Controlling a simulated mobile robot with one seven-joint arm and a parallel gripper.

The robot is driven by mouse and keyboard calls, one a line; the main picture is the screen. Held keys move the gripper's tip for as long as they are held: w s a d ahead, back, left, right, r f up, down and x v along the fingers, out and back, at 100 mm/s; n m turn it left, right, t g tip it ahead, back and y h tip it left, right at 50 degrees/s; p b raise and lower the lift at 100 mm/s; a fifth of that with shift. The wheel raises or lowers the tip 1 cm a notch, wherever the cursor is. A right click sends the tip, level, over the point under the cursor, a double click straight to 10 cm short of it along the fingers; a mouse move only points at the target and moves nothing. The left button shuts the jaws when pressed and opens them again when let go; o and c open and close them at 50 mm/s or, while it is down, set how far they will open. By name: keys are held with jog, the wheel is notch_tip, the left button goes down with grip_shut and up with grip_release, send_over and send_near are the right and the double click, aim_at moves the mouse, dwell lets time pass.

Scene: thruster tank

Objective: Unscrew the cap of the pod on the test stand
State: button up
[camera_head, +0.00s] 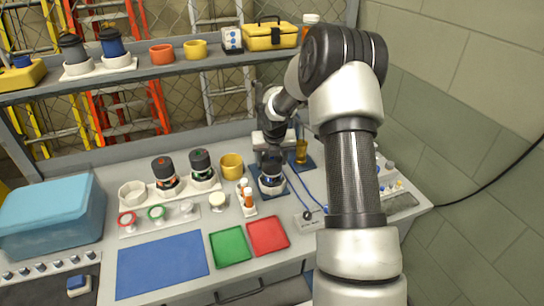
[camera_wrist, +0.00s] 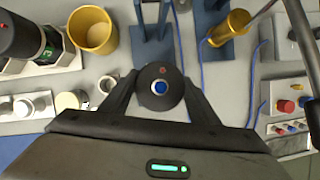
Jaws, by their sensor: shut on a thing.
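The pod (camera_head: 271,182) stands upright on the test stand (camera_head: 256,186), a blue base at the middle right of the bench. In the wrist view the pod's dark round cap (camera_wrist: 158,98) shows from above, with a blue centre and a small red mark. My gripper (camera_head: 269,158) reaches down over the pod from above. In the wrist view my gripper (camera_wrist: 160,86) has one finger on each side of the cap, shut on it. The pod's body below the cap is hidden in the wrist view. I cannot tell whether the cap has turned.
Two dark-capped pods (camera_head: 201,165) stand in a white rack to the left. A yellow cup (camera_head: 232,166) and small bottles (camera_head: 248,198) are close to the stand's left. A brass cylinder (camera_wrist: 229,28) and blue cables lie to its right. Green (camera_head: 230,246) and red trays lie in front.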

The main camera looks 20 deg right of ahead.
jog(key=shift+r+n+y+p, duration=0.1)
jog(key=shift+n+y+p, duration=0.3)
jog(key=shift+n+p, duration=0.95)
jog(key=shift+n+y, duration=0.3)
jog(key=shift+n, duration=0.15)
jog(key=o, duration=1.1)
jog(key=shift+c, duration=0.2)
